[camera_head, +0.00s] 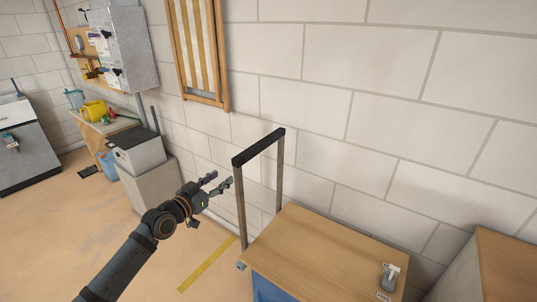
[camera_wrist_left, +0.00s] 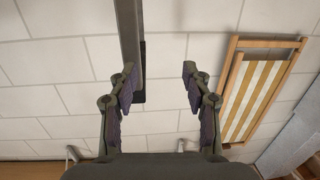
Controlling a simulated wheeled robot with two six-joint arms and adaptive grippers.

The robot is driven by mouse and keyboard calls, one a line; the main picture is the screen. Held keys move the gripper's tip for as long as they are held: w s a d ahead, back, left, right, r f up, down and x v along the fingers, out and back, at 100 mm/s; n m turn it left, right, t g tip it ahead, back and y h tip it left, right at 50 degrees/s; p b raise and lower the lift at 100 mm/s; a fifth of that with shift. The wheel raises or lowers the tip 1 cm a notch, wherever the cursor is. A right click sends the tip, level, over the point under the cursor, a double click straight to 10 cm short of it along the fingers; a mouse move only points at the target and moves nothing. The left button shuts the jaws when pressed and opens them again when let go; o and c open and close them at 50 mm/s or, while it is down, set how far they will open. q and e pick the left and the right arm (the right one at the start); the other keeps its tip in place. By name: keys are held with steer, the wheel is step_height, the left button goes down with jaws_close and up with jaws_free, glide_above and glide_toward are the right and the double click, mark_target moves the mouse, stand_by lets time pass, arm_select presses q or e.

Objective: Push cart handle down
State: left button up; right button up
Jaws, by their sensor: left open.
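The cart (camera_head: 320,257) has a wooden top and a blue body and stands against the wall. Its handle (camera_head: 258,147) is an upright frame at the cart's left end, with two grey posts and a black top bar. My left gripper (camera_head: 220,182) is open and empty, just left of the handle's near post and below the bar's height. In the left wrist view, the handle (camera_wrist_left: 130,35) comes down from the top edge, close to the left finger of my left gripper (camera_wrist_left: 160,88). Whether they touch I cannot tell. My right gripper is not in view.
A small grey metal item (camera_head: 389,276) sits on the cart top. A wooden box or cabinet (camera_head: 505,255) stands at the right. A grey cabinet with a printer-like box (camera_head: 139,152) stands behind my left arm. A folded striped chair (camera_head: 197,50) hangs on the wall.

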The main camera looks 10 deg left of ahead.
arm_select(q)
steer(key=m+h, duration=0.1)
steer(key=h, duration=0.1)
glide_toward(249, 155)
steer(key=shift+w+a+f, duration=0.3)
steer(key=shift+w+f, duration=0.45)
steer(key=shift+w, duration=0.15)
steer(key=shift+s+r, duration=0.1)
steer(key=shift+r, duration=0.05)
steer(key=shift+w+d, duration=0.1)
steer(key=shift+w, duration=0.3)
steer(key=x, duration=0.9)
steer(key=shift+w, duration=0.3)
jaws_close()
